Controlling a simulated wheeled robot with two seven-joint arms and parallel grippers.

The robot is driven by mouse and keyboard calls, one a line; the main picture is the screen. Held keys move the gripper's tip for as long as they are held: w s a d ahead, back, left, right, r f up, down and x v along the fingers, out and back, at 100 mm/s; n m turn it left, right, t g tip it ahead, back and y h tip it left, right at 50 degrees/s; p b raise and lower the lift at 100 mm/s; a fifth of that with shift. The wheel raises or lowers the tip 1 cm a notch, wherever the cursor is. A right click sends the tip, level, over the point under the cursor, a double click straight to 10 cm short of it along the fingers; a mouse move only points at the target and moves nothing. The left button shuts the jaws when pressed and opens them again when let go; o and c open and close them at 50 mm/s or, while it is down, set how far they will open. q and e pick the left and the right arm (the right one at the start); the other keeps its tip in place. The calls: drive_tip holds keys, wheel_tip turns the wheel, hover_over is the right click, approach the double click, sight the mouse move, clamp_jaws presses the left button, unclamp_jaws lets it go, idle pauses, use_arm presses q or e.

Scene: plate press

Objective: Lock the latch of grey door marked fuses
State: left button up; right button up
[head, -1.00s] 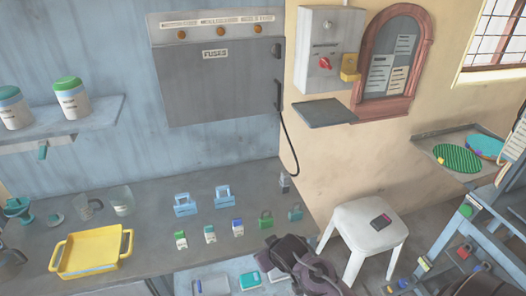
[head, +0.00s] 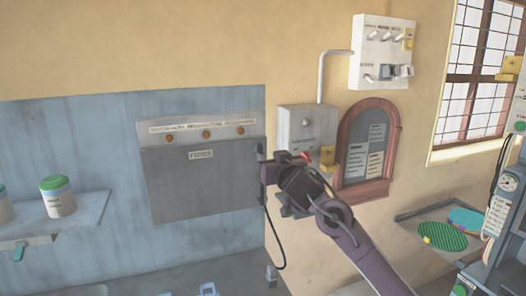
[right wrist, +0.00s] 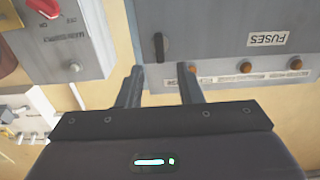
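The grey door marked FUSES (head: 200,185) hangs closed-looking on the blue wall, below a strip with several orange knobs. It shows upside down in the right wrist view (right wrist: 225,25). A small black latch (right wrist: 160,47) sits at the door's side edge, close to the knob strip, and stands lengthwise in that view. In the head view the latch (head: 260,149) is small at the door's upper right edge. My right gripper (head: 267,172) is beside that edge. In the right wrist view its fingers (right wrist: 159,76) are apart and empty, short of the latch. My left gripper is out of view.
A grey box with a red switch (right wrist: 43,8) is mounted right of the door, close to my right gripper. A shelf (head: 75,222) with jars is at left. The wall above the door is clear.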

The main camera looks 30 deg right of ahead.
sight(261, 151)
drive_tip(key=p+x, duration=0.1)
drive_tip(key=x, duration=0.3)
drive_tip(key=shift+w+d+r, duration=0.1)
drive_tip(key=shift+w+r, duration=0.05)
drive_tip(key=shift+w+d+f+p, duration=0.2)
drive_tip(key=shift+w+p, duration=0.25)
drive_tip(key=shift+w, duration=0.25)
drive_tip(key=shift+c, duration=0.4)
drive_tip(key=shift+a, duration=0.1)
clamp_jaws()
